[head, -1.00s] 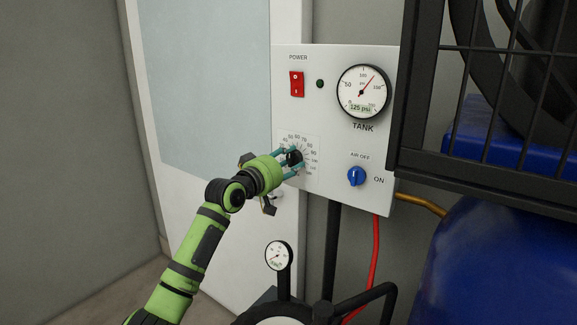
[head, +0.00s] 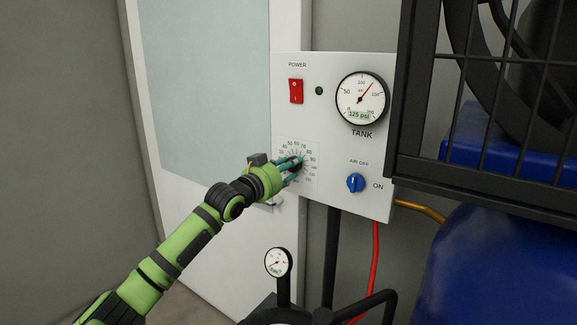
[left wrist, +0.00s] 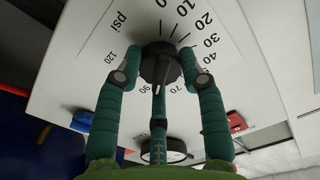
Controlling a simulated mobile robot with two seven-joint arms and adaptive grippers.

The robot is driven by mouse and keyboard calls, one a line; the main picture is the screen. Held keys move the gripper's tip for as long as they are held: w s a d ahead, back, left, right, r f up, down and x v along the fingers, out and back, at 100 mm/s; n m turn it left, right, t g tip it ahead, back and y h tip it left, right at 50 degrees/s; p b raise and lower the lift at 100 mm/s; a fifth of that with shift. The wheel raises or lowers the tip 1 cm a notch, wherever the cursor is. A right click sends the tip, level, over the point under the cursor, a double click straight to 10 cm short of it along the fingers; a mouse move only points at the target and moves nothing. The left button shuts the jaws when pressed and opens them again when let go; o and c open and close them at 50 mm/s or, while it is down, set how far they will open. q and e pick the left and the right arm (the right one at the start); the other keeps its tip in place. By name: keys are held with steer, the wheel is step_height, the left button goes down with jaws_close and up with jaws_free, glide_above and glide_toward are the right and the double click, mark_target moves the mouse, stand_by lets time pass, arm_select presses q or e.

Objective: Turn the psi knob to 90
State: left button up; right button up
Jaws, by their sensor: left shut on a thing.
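The psi knob (left wrist: 161,66) is black and round, on a white printed dial (left wrist: 215,22) with numbers from 0 to 120. In the left wrist view its white pointer mark faces down, between the 90 and the 70; a finger covers the scale there. My left gripper (head: 292,164) is shut on the knob, its teal fingers on both sides of it. In the left wrist view the fingers (left wrist: 160,78) reach up to the knob's sides. In the head view they cover much of the knob. My right gripper is not in view.
The white panel (head: 320,215) also carries a red power switch (head: 296,91), a tank gauge (head: 361,98) reading 125 psi, and a blue air knob (head: 355,183). A black cage (head: 398,110) borders the panel on the right. A small gauge (head: 278,262) stands below.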

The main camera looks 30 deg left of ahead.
arm_select(q)
steer(key=shift+f+m+p, duration=0.35)
steer(key=shift+f+m, duration=0.1)
steer(key=shift+m, duration=0.65)
steer(key=o, duration=1)
steer(key=shift+o, duration=0.8)
steer(key=shift+a+r, duration=0.1)
steer(key=shift+r, duration=0.05)
steer(key=shift+r, duration=0.1)
